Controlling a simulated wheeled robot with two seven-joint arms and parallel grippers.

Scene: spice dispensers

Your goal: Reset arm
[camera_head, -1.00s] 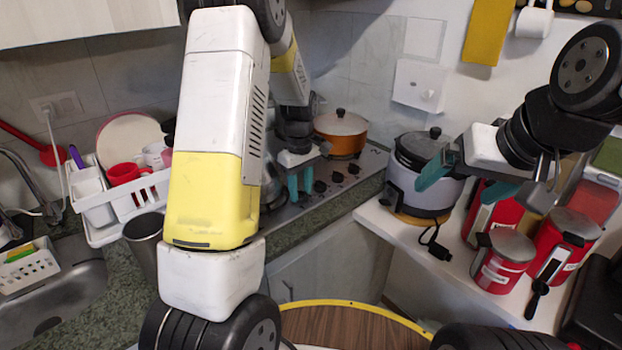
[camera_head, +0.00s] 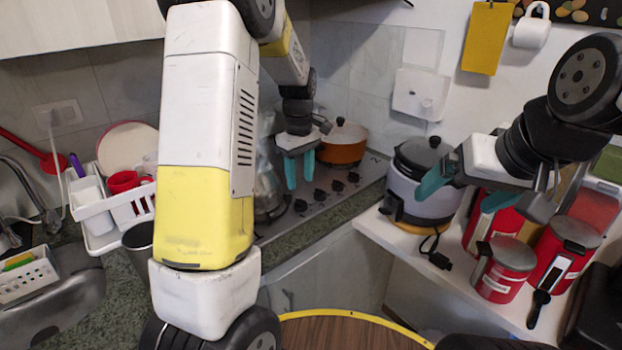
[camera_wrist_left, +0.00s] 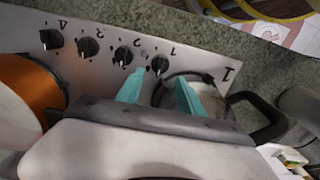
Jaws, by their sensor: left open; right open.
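My left gripper (camera_head: 300,170) is open and empty, with its teal fingers pointing down above the stove (camera_head: 325,190). In the left wrist view the two fingers of my left gripper (camera_wrist_left: 158,92) stand apart above the stove's knob panel (camera_wrist_left: 100,45), with nothing between them. My right gripper (camera_head: 464,190) is open at the right, in front of the grey rice cooker (camera_head: 420,185) and the red canisters. Its teal fingers point down to the left, and I see nothing held in it. My left arm hides part of the counter and stove.
An orange pot (camera_head: 342,145) stands on the stove behind my left gripper. Red canisters (camera_head: 503,270) crowd the white shelf (camera_head: 470,287) at right. A white dish rack (camera_head: 130,205) and a sink (camera_head: 60,305) are at left. A round wooden table (camera_head: 345,332) is at the bottom.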

